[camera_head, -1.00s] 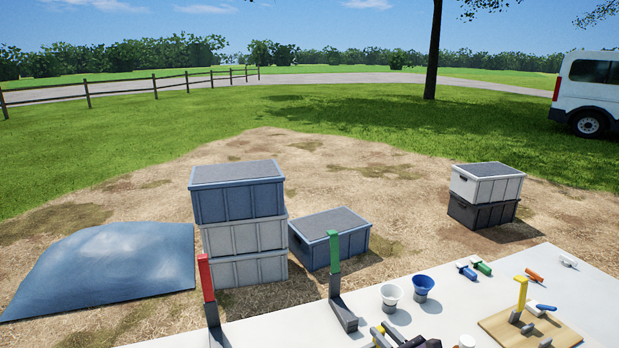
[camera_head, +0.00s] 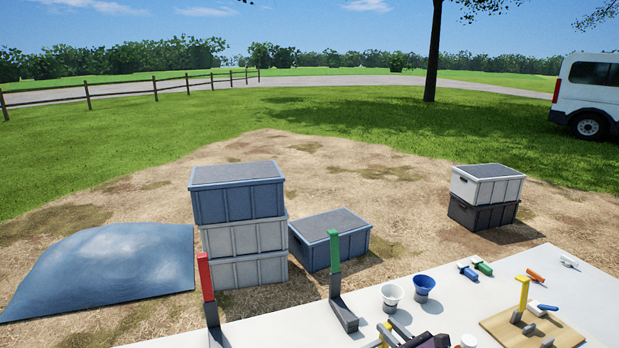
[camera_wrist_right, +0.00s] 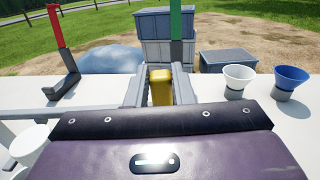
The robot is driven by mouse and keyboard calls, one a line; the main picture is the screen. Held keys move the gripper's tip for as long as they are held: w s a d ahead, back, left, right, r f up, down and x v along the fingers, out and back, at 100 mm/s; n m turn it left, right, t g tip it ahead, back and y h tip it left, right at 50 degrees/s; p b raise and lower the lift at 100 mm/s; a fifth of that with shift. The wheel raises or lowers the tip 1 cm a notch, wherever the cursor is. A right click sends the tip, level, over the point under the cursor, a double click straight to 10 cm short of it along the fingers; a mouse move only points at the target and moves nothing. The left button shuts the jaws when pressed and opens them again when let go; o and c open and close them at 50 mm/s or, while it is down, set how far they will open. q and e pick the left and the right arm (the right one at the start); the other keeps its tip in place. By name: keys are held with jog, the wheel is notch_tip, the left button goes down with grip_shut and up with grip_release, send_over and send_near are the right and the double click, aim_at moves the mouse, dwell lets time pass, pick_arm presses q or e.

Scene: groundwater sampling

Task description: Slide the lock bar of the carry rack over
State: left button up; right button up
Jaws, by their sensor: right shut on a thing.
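My right gripper (camera_head: 393,331) is at the bottom edge of the head view, low over the near part of the table. In the right wrist view its two grey fingers (camera_wrist_right: 161,92) are shut on a yellow block-like handle (camera_wrist_right: 161,84), which looks like part of the lock bar. A bit of yellow (camera_head: 384,334) shows beside the fingers in the head view. Pale rails (camera_wrist_right: 105,112) at the left of the wrist view may belong to the carry rack. Most of the rack is hidden by my wrist or out of frame. My left gripper is not in view.
A red post (camera_head: 205,277) and a green post (camera_head: 334,252) stand on dark bases at the table's far edge. White (camera_head: 391,295) and blue (camera_head: 423,287) funnels stand close ahead. A wooden board (camera_head: 560,333) with a yellow-topped holder lies right. Bare white tabletop (camera_head: 460,300) lies between.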

jog(key=shift+w+d, duration=0.2)
jog(key=shift+d, duration=0.15)
dwell(0.3)
jog(key=o, duration=0.9)
jog(key=shift+d+f, duration=0.1)
